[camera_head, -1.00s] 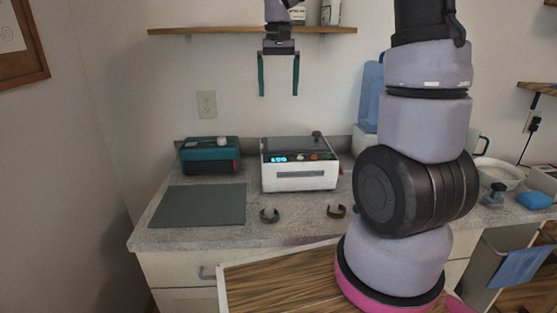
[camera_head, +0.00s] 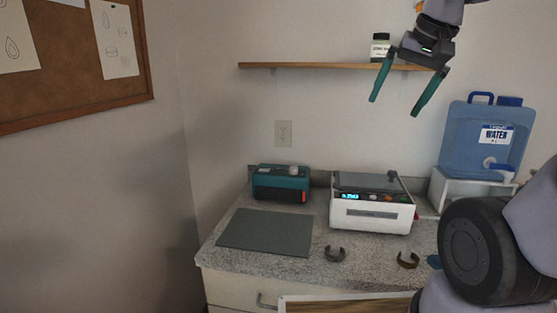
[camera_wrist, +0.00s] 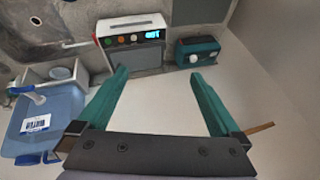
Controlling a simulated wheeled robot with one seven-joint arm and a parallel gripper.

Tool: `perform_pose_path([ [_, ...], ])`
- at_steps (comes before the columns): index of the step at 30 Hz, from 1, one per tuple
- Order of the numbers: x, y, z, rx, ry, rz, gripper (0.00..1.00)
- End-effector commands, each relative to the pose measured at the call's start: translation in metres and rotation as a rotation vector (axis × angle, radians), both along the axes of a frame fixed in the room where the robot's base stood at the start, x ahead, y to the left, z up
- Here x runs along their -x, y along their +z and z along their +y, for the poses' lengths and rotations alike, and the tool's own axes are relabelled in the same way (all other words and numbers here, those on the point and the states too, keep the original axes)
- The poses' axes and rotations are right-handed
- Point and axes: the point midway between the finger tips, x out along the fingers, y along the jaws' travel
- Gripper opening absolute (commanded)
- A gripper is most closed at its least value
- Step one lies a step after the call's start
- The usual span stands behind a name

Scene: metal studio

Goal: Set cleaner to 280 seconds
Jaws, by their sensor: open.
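The cleaner (camera_head: 371,215) is a white box with a grey lid, standing on the counter in the head view. My gripper (camera_head: 395,108) is open and empty, high above and behind the cleaner's top, in front of the shelf. In the wrist view the open gripper (camera_wrist: 165,100) points towards the counter.
A teal device (camera_head: 281,183) stands left of the cleaner, with a dark mat (camera_head: 265,232) in front. Two cuff-like rings (camera_head: 335,254) (camera_head: 408,260) lie before the cleaner. A blue water jug (camera_head: 485,140) stands right. A wall shelf (camera_head: 310,66) holds a jar (camera_head: 380,48).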

Motion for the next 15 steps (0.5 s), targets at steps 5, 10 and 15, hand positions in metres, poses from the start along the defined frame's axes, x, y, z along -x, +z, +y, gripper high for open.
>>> perform_pose_path([
  [5, 0.028, -0.004, -0.003, -0.039, -0.028, -0.092, 1.0],
  [10, 0.035, -0.006, -0.004, -0.053, -0.036, -0.123, 1.0],
  [15, 0.035, -0.007, -0.004, -0.053, -0.037, -0.123, 1.0],
])
